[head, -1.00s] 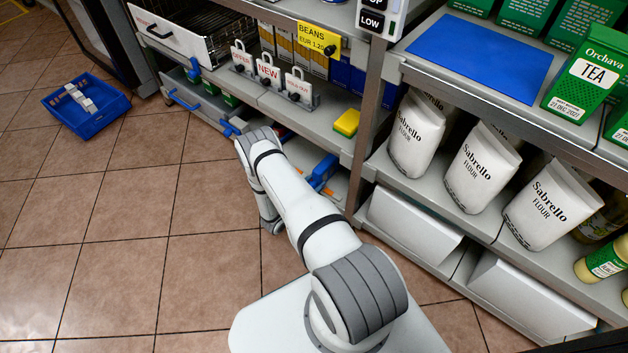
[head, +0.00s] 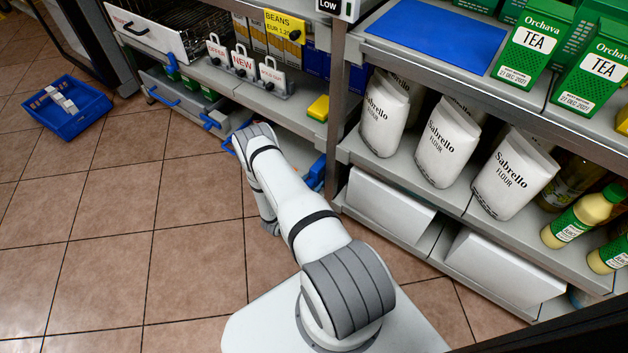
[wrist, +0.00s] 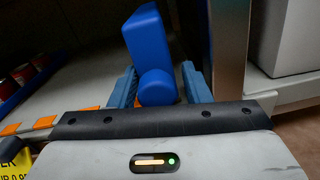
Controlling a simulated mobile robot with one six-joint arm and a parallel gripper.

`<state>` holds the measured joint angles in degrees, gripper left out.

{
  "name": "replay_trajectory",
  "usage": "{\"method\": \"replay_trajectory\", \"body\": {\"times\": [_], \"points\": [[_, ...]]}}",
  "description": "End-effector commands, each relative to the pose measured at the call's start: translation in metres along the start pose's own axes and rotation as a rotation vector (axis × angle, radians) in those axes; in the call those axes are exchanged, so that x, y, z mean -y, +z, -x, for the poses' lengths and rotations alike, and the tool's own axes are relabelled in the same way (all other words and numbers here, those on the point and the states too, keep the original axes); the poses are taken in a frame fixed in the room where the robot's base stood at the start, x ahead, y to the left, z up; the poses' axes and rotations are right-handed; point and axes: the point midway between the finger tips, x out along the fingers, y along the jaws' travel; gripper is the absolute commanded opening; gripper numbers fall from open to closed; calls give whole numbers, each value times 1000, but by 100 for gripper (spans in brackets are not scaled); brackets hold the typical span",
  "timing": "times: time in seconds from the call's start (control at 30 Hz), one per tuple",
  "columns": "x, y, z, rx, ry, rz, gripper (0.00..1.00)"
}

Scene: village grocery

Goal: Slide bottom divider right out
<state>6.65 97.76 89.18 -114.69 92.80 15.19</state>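A blue divider (wrist: 145,38) with a rounded front knob stands upright on the bottom shelf in the wrist view. My gripper (wrist: 159,80) has one finger on each side of the knob, with almost no gap showing, and looks shut on it. In the head view a small part of the blue divider (head: 316,172) shows beside my arm, near the shelf post. My arm hides the rest of it, and my gripper is hidden there.
A metal post (wrist: 229,45) stands close to the right of the divider, with a white bin (wrist: 290,40) beyond it. Orange-edged strips (wrist: 45,122) lie on the shelf at left. A blue basket (head: 68,107) stands on the open tiled floor.

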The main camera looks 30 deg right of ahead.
Motion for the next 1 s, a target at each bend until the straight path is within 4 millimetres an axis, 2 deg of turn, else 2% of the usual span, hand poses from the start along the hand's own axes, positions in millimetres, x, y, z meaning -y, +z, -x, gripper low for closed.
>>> {"method": "replay_trajectory", "body": {"times": [0.07,0.37,0.8,1.0], "points": [[1,0,-1,1,-3,-1,50],[0,1,2,2,-4,-1,50],[-2,1,65,1,-3,-1,50],[-1,0,75,2,-6,-1,50]]}}
